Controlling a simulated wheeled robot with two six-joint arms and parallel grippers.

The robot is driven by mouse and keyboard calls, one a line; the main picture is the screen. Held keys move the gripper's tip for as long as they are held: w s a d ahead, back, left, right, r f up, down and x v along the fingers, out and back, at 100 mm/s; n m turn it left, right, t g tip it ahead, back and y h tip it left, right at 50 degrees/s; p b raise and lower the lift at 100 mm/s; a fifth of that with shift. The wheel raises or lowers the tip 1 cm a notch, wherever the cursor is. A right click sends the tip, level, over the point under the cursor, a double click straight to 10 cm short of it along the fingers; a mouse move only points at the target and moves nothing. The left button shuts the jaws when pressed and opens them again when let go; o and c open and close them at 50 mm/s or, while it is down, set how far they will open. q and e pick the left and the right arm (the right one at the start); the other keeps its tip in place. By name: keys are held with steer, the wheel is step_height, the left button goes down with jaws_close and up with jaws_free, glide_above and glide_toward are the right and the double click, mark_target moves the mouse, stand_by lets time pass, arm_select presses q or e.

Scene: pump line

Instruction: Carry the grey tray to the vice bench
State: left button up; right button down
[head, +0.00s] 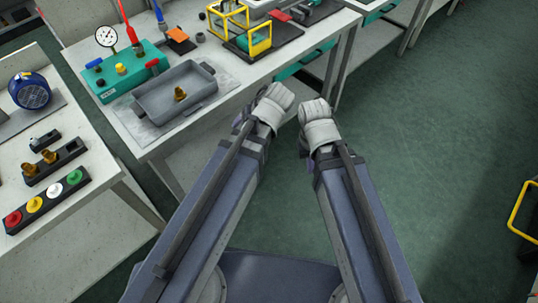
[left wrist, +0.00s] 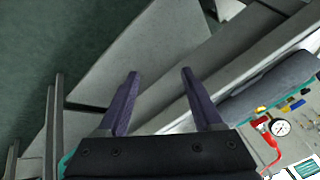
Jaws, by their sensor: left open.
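The grey tray (head: 205,83) lies on a pale mat on the near bench in the head view, upright, with a brass fitting (head: 180,93) in it. My left gripper (head: 268,108) is to the right of the tray, beyond the bench edge and apart from it; its wrist hides most of its fingers. In the left wrist view my left gripper (left wrist: 160,72) is open, with nothing between its purple fingers. My right gripper (head: 312,122) is farther right over the floor; its fingers are mostly hidden. I cannot make out a vice in either view.
A teal block (head: 122,72) with a gauge (head: 106,36) stands just behind the tray. Yellow frames (head: 260,38) stand farther right. A left bench (head: 82,213) holds a blue round unit (head: 31,90) and coloured buttons. The green floor (head: 440,130) at right is mostly clear.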

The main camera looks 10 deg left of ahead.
arm_select(q)
steer(key=s+d+f+m+g+h, duration=0.3)
steer(key=s+d+m+h, duration=0.1)
steer(key=s+d+m, duration=0.3)
steer(key=s+d, duration=0.2)
steer(key=s, duration=0.1)
steer(key=shift+s+f+g, duration=0.15)
steer(key=shift+s+g, duration=0.15)
step_height(320, 180, up, 12)
steer(key=p, duration=1.2)
steer(key=shift+r, duration=0.2)
